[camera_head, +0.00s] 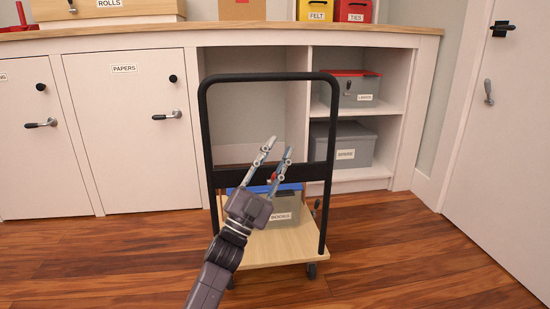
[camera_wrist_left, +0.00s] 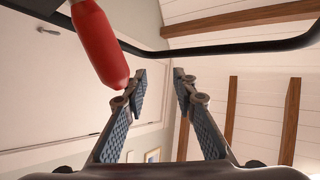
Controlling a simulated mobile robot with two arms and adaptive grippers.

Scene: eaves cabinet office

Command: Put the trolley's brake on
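The trolley (camera_head: 285,248) has a wooden deck and an upright black push frame (camera_head: 204,125). A small dark lever (camera_head: 317,204) shows by the frame's right post, low down; its setting is hard to tell. My left gripper (camera_head: 275,150) is open and empty, in front of the frame's lower panel, left of that lever. In the left wrist view, its fingers (camera_wrist_left: 160,78) are spread with nothing between them. A rounded red grip (camera_wrist_left: 100,45) is close to the camera, left of the fingers; it looks like a lever handle. My right gripper is out of view.
A grey box with a blue lid (camera_head: 280,213), labelled BOOKS, rests on the deck. Cabinets (camera_head: 135,130) and shelves with grey boxes (camera_head: 342,143) stand behind. A white door (camera_head: 510,150) is at right. Wooden floor (camera_head: 420,265) is clear at both sides.

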